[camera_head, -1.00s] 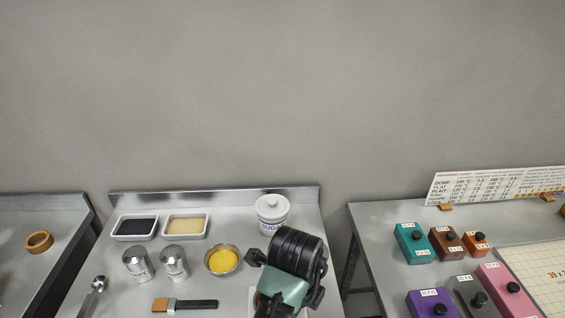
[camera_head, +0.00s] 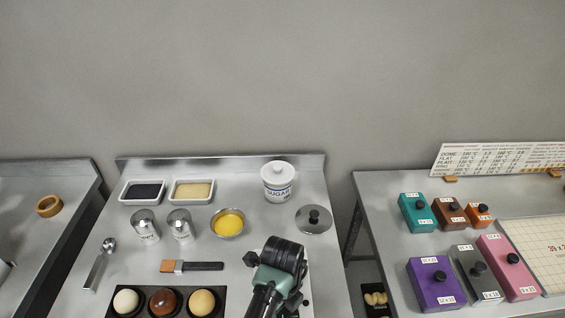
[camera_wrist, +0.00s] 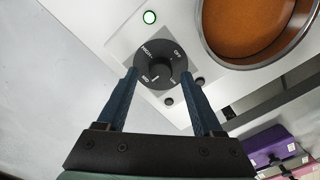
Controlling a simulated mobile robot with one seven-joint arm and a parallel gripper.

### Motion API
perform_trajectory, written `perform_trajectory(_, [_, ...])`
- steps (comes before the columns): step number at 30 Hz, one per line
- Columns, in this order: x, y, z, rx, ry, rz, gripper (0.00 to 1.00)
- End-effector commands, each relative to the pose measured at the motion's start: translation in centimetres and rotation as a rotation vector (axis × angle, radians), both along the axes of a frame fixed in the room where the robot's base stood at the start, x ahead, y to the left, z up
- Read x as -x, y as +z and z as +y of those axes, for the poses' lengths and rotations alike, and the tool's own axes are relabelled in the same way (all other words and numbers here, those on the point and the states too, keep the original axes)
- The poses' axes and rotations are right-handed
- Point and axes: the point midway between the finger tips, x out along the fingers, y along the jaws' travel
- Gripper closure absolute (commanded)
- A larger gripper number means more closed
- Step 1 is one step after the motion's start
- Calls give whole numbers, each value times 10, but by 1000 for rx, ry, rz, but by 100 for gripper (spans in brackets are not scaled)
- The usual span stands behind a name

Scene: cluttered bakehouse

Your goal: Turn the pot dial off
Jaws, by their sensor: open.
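The pot dial (camera_wrist: 160,68) is a round black knob on a white panel (camera_wrist: 120,42) in the wrist view. Its face carries the labels HIGH, OFF, MID and a partly readable one, likely LOW. A white mark shows on its lower part; its exact setting is hard to tell. The pot (camera_wrist: 204,42) with orange-brown contents is at upper right. My gripper (camera_wrist: 162,76) is open, its blue fingers on either side of the dial; contact cannot be told. In the head view my arm hides the dial.
A lid (camera_head: 314,219) and a sugar jar (camera_head: 278,184) stand behind my arm. A brush (camera_head: 200,266), a yellow bowl (camera_head: 228,223) and a tray of balls (camera_head: 143,293) lie to the left. Coloured boxes, including a purple one (camera_head: 434,284), are on the right table.

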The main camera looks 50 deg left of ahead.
Motion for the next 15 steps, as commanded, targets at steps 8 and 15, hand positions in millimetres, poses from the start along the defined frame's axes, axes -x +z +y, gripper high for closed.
perform_trajectory(8, [0,-12,0,0,1,0,32])
perform_trajectory(15, [0,-12,0,0,1,-1,45])
